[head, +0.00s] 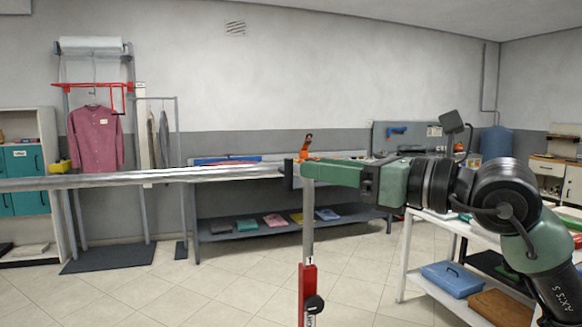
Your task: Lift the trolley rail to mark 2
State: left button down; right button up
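The trolley rail (190,174) is a long silver bar that runs level from the left edge to the middle of the head view. A dark end piece (288,176) sits at its right end. A silver post (307,225) stands below this end, rising from a red sleeve (307,285) with a black knob (315,304). My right gripper (306,172) is level, with its green fingers at the post's top, beside the rail end. Only one finger side shows clearly, so its grip is unclear. No numbered mark is readable. My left gripper is out of view.
A long workbench (247,229) with folded cloths on its lower shelf stands behind the rail. A pink shirt (96,139) hangs at the left. A white table (425,228) with a blue case (451,279) below stands at the right. The tiled floor before the bench is clear.

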aim_at(292, 161)
jog(key=p+x, duration=0.2)
jog(key=x, duration=0.4)
jog(key=shift+w+r, duration=0.15)
jog(key=shift+w, duration=0.2)
jog(key=shift+w+a, duration=0.45)
jog(key=shift+a, duration=0.05)
grip_shut()
dwell(0.7)
